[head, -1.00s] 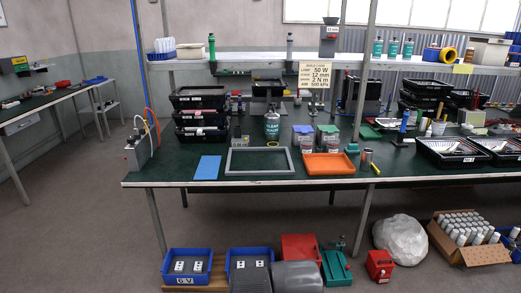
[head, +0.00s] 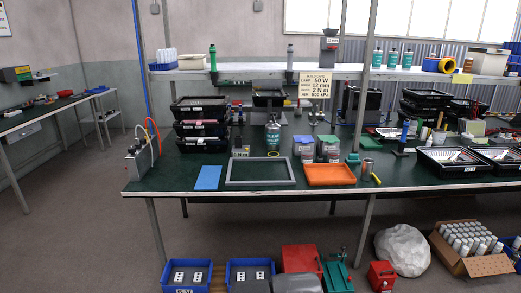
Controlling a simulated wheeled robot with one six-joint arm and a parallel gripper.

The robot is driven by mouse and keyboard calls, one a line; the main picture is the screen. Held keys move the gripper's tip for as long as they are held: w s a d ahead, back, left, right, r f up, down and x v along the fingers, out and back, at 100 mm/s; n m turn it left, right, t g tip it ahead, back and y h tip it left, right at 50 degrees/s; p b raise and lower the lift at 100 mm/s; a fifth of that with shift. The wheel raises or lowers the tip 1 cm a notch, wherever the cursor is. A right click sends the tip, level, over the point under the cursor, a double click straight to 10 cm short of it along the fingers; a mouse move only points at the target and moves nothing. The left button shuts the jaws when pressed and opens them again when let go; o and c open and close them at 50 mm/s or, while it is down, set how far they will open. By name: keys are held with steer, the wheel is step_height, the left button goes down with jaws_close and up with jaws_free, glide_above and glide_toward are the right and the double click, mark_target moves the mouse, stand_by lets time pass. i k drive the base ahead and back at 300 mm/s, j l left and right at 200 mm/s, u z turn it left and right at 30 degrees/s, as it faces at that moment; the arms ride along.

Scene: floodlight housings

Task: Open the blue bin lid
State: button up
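A small clear bin with a blue-violet lid (head: 303,139) stands on the green bench top, right of the teal bottle (head: 273,134). Its lid looks shut. A like bin with a green lid (head: 328,139) stands close on its right. An orange tray (head: 330,174) lies in front of both bins. My gripper is not in view. A dark grey rounded shape at the bottom edge may be part of my arm; I cannot be sure.
A grey frame (head: 261,182) and a blue mat (head: 208,177) lie left of the orange tray. Stacked black trays (head: 202,122) stand behind. A sign (head: 314,85) hangs from the shelf (head: 260,73) above the bins. Open blue crates (head: 187,263) sit on the floor.

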mark_target(304, 139)
steer(key=i+l, duration=0.2)
steer(key=i, duration=0.35)
steer(key=i+l, duration=0.2)
steer(key=i, duration=0.3)
steer(key=i+l, duration=0.25)
steer(key=i, duration=0.3)
steer(key=i+l, duration=0.2)
steer(key=i, duration=0.3)
